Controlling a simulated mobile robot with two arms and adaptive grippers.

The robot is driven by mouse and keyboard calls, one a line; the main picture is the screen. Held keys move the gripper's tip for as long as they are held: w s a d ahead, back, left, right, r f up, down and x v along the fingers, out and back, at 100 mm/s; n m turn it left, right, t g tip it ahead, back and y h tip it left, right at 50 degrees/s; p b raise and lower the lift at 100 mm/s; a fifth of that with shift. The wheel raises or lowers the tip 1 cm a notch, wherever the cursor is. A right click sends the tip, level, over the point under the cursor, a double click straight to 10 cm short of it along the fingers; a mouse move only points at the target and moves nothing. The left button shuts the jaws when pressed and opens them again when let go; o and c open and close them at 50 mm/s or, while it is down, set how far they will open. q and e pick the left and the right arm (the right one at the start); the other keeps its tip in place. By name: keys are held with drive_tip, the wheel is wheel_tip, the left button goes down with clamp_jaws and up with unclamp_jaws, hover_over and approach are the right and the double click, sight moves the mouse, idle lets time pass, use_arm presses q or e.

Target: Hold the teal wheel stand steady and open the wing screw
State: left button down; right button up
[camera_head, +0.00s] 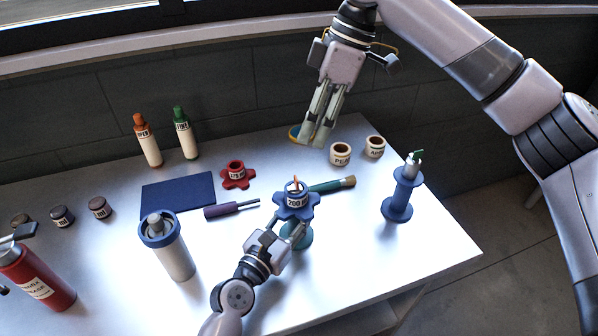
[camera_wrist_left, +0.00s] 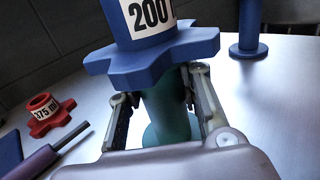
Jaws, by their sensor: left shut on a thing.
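The teal stand (camera_head: 298,238) stands near the table's front middle, and its post (camera_wrist_left: 168,105) shows in the left wrist view. A blue star-shaped wheel (camera_head: 296,203) with a "200" label sits on top of it. A small upright orange piece (camera_head: 295,184) shows at the wheel's hub; I cannot tell whether it is the wing screw. My left gripper (camera_head: 290,230) is shut on the teal post just under the wheel, with one finger on each side. My right gripper (camera_head: 314,139) is above the back of the table, fingers pointing down and a little apart, away from the stand.
A blue-and-yellow round thing (camera_head: 295,132) is partly hidden by the right fingers. A blue spool stand (camera_head: 400,195) is at right. The right front table is clear.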

drive_tip(key=a+f+n, duration=0.1)
drive_tip(key=f, duration=0.2)
drive_tip(key=a+f+n, duration=0.1)
drive_tip(key=f, duration=0.3)
drive_tip(key=f+n, duration=0.2)
drive_tip(key=f, duration=0.2)
drive_tip(key=shift+s+a+y, duration=0.35)
drive_tip(key=shift+a+y, duration=0.05)
clamp_jaws()
idle(0.4)
